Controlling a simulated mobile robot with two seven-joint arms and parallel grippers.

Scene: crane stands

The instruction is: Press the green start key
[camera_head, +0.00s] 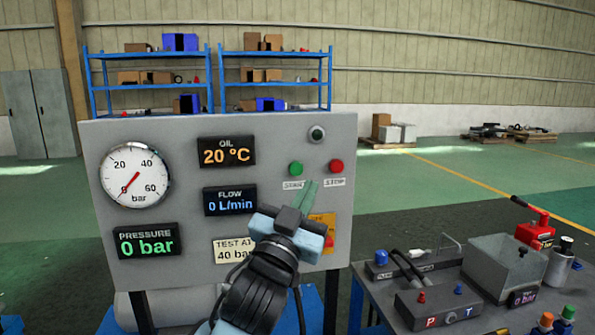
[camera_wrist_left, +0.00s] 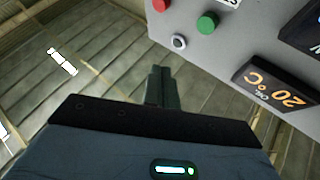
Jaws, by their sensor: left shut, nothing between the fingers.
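The green start key (camera_head: 295,168) is a round button on the upper right of the grey panel, above a START label (camera_head: 293,184). It also shows at the top of the left wrist view (camera_wrist_left: 206,23), where the panel appears turned over. My left gripper (camera_head: 311,187) is shut and empty, its fingers pointing up toward the panel. In the head view its tips are just below and right of the green key, partly over the label. In the wrist view the tips (camera_wrist_left: 160,70) are apart from the key. My right gripper is not in view.
A red stop key (camera_head: 336,167) sits close to the right of the green one, and a small dark round lamp (camera_head: 316,133) is above. The pressure gauge (camera_head: 135,175) reads near zero. A bench (camera_head: 385,311) with a pump and boxes stands at the right.

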